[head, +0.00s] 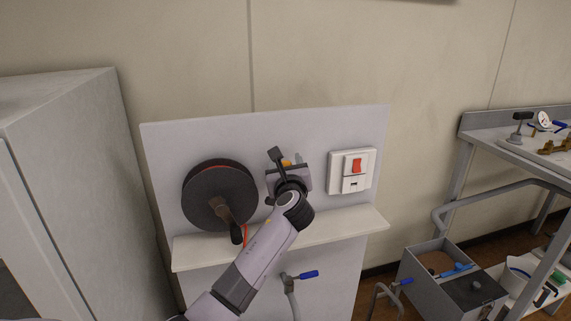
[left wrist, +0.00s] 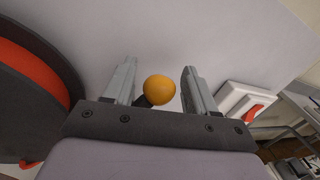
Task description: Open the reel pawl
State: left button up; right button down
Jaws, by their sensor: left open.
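The reel (head: 208,192) is a dark disc with a red-orange winding and a crank handle, mounted on a pale upright panel. It also shows at the left edge of the left wrist view (left wrist: 35,85). An orange ball knob (left wrist: 159,89) on a short dark stem, probably the pawl's handle, stands right of the reel. In the head view only a bit of the knob (head: 287,162) shows past my gripper. My left gripper (left wrist: 158,85) is open, its two grey fingers on either side of the knob, with a gap to each. The pawl's body is mostly hidden. My right gripper is out of view.
A white switch box (head: 337,171) with a red rocker is close on the right. A narrow shelf (head: 345,225) runs below, with a blue-handled tap (head: 306,275) under it. A grey cabinet (head: 75,180) stands left and a workbench (head: 480,128) right.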

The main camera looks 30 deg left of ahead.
pick_arm(q)
jog(key=shift+w+a, duration=0.25)
jog(key=shift+w, duration=0.05)
